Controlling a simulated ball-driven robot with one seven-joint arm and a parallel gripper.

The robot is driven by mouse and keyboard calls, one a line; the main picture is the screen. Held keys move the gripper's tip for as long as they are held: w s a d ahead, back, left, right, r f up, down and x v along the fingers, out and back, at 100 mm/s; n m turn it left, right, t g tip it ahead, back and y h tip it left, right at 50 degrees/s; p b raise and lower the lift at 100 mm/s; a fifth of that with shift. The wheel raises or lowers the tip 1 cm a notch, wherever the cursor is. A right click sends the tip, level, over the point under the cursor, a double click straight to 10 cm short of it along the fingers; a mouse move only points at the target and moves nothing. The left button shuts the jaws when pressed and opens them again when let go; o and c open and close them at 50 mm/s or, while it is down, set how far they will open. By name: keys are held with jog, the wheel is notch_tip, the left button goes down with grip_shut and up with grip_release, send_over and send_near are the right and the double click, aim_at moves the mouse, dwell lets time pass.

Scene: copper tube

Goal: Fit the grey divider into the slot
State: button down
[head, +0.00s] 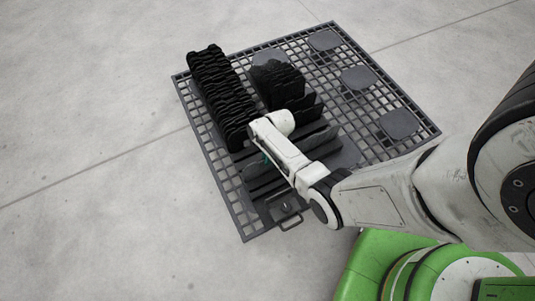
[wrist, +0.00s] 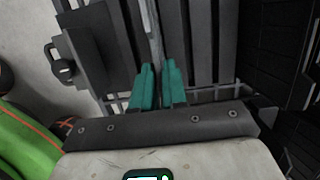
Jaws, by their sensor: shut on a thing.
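My gripper (wrist: 160,68) shows in the wrist view as two teal fingers, shut on a thin light-grey plate, the grey divider (wrist: 154,40), seen nearly edge-on. The divider runs upward from between the fingertips. Dark grey slats (wrist: 200,40) with narrow gaps lie on both sides of it. In the head view my white wrist hides most of the gripper and the held divider; only a bit of teal shows over the slatted rack (head: 262,184). Grey upright plates (head: 322,139) stand just right of my wrist. I cannot tell whether the divider's lower edge is inside a slot.
A long row of black ribbed pieces (head: 220,95) stands at the left, and a shorter black stack (head: 277,84) behind my wrist. The grid platform (head: 345,112) carries grey round-cornered pads (head: 399,124) at the right. A handled block (head: 284,211) sits at the front edge.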

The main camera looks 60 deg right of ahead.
jog(key=shift+f+b, duration=0.3)
jog(key=shift+f, duration=0.15)
jog(key=c, duration=1.1)
grip_release()
jog(key=shift+r, duration=0.15)
jog(key=p+v, duration=0.5)
jog(key=v, duration=0.5)
jog(key=shift+r, duration=0.3)
jog(key=s+a+r+n+h, duration=0.1)
jog(key=s+a+r+n, duration=0.55)
jog(key=r+n, duration=0.4)
jog(key=s+a+r+n+h, duration=0.1)
jog(key=s+a+r+n, duration=0.6)
jog(key=n, duration=0.7)
notch_tip(320, 180, up, 15)
jog(key=w+p, duration=0.1)
jog(key=p, duration=1.3)
jog(key=shift+w+a, duration=0.35)
